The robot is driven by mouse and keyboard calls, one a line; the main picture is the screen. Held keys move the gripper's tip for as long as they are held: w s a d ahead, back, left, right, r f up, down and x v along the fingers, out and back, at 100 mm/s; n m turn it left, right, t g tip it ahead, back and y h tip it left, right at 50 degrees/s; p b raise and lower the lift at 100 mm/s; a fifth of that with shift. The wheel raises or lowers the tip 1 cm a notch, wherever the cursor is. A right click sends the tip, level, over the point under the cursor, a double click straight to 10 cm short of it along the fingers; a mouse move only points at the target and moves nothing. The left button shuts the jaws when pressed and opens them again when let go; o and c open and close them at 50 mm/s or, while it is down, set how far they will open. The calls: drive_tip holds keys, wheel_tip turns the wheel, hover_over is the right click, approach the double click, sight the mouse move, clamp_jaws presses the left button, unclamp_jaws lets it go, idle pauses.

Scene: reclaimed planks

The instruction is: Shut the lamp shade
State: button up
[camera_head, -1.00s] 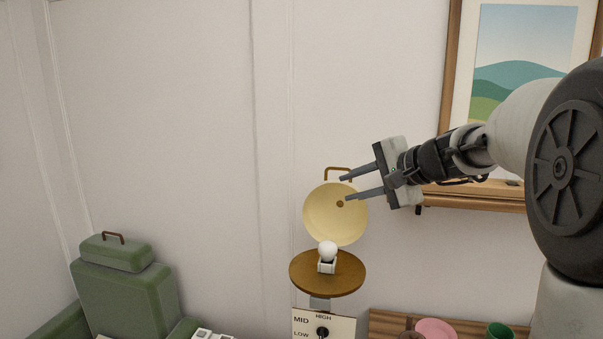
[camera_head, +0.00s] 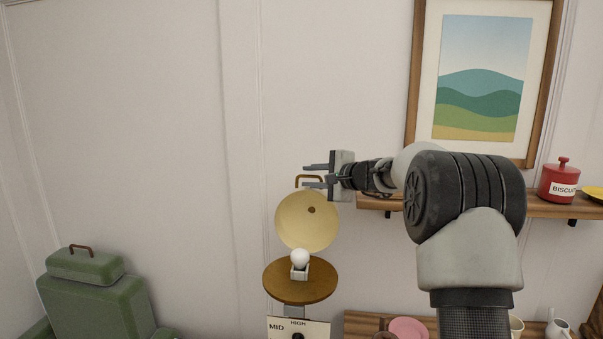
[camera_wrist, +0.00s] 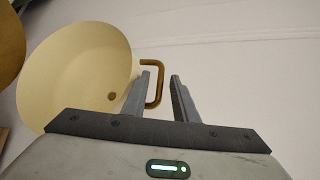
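The lamp shade (camera_head: 307,222) is a cream dish standing tilted open above a round brown lamp base (camera_head: 300,280). A white bulb (camera_head: 299,259) stands exposed on the base. A brown handle (camera_head: 309,178) sits at the shade's top edge. My gripper (camera_head: 314,176) is open at the handle, its fingers pointing left. In the wrist view the shade (camera_wrist: 80,70) fills the left, and the handle (camera_wrist: 159,82) shows beside and partly behind the left finger of my gripper (camera_wrist: 160,85). I cannot tell whether they touch.
A dial panel (camera_head: 310,329) marked MID and HIGH is below the lamp. A wall shelf (camera_head: 545,208) with a red biscuit tin (camera_head: 559,182) and a framed picture (camera_head: 482,80) are to the right. A green armchair (camera_head: 92,305) is at lower left.

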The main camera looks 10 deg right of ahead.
sight(302, 191)
drive_tip(key=shift+p+x, duration=0.55)
drive_tip(key=shift+x, duration=1.8)
clamp_jaws()
